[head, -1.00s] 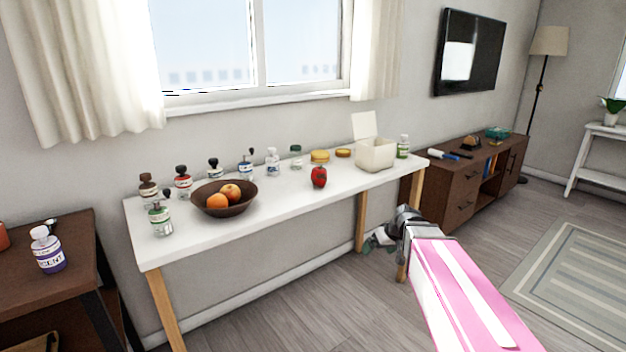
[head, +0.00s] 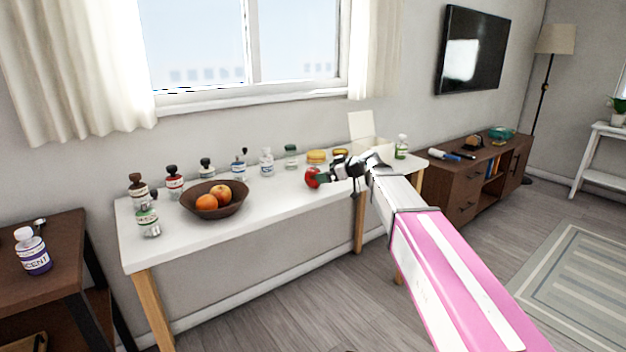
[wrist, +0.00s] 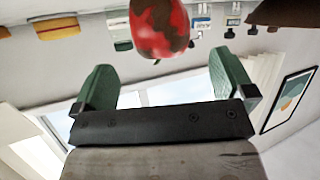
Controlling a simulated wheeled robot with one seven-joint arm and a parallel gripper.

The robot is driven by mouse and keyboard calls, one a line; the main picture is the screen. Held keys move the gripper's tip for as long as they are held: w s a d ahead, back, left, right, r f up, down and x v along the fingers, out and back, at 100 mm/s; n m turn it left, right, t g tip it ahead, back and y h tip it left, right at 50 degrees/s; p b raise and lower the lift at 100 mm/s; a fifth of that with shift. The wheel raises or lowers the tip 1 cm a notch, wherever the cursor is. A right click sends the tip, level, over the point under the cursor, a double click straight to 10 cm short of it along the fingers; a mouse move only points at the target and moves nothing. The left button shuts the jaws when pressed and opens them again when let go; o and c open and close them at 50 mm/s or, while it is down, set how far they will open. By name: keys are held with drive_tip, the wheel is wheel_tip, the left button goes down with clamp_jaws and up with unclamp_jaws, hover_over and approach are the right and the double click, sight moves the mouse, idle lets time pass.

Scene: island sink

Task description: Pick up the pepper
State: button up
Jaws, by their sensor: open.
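The red pepper (head: 312,178) sits on the white table (head: 262,203), right of the fruit bowl. My gripper (head: 322,178) is right at it in the head view and partly covers its right side. In the wrist view, the pepper (wrist: 158,28) is red with dark patches and shows at the top middle, cut off by the frame's edge. The two green fingers of my gripper (wrist: 168,85) are spread apart, with empty space between them. The pepper lies beyond the fingertips, roughly centred between them. I cannot tell whether any finger touches it.
A brown bowl (head: 233,203) with fruit stands left of the pepper. Several bottles line the table's back, with a yellow round item (head: 317,156) behind the pepper. A white open box (head: 362,126) stands to the right, partly behind my arm. The front strip of table is clear.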

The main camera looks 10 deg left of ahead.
sight(313, 178)
drive_tip(key=shift+x, duration=3.15)
drive_tip(key=shift+s+r, duration=0.1)
drive_tip(key=shift+r, duration=0.05)
drive_tip(key=shift+c, duration=0.3)
drive_tip(key=c, duration=1)
